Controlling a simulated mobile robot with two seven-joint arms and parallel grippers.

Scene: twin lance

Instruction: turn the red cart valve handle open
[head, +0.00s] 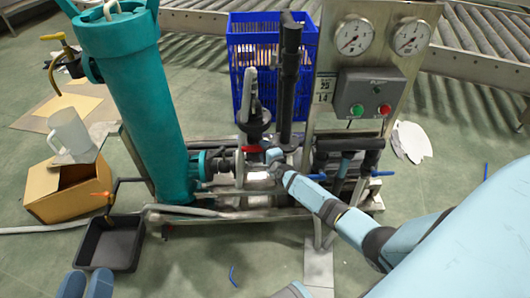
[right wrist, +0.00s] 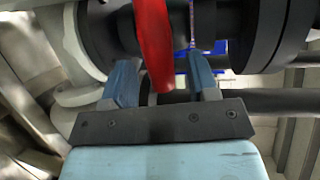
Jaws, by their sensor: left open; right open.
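The red valve handle (head: 251,149) sits low on the cart, just below a black fitting and left of my right gripper (head: 272,158). In the right wrist view the red handle (right wrist: 154,45) hangs down between the two blue fingers of my right gripper (right wrist: 163,78). The fingers stand apart, one on each side of it. The handle looks nearer the left finger; I cannot tell whether they touch. My left gripper (head: 86,284) shows at the bottom left edge of the head view, its two blue fingers apart, empty and far from the handle.
The cart carries a tall teal cylinder (head: 140,100), a black vertical pipe (head: 289,75) and a gauge panel (head: 372,65). A blue crate (head: 240,60) stands behind. A black tray (head: 110,243) and a cardboard box (head: 68,190) are on the left floor. Front floor is mostly clear.

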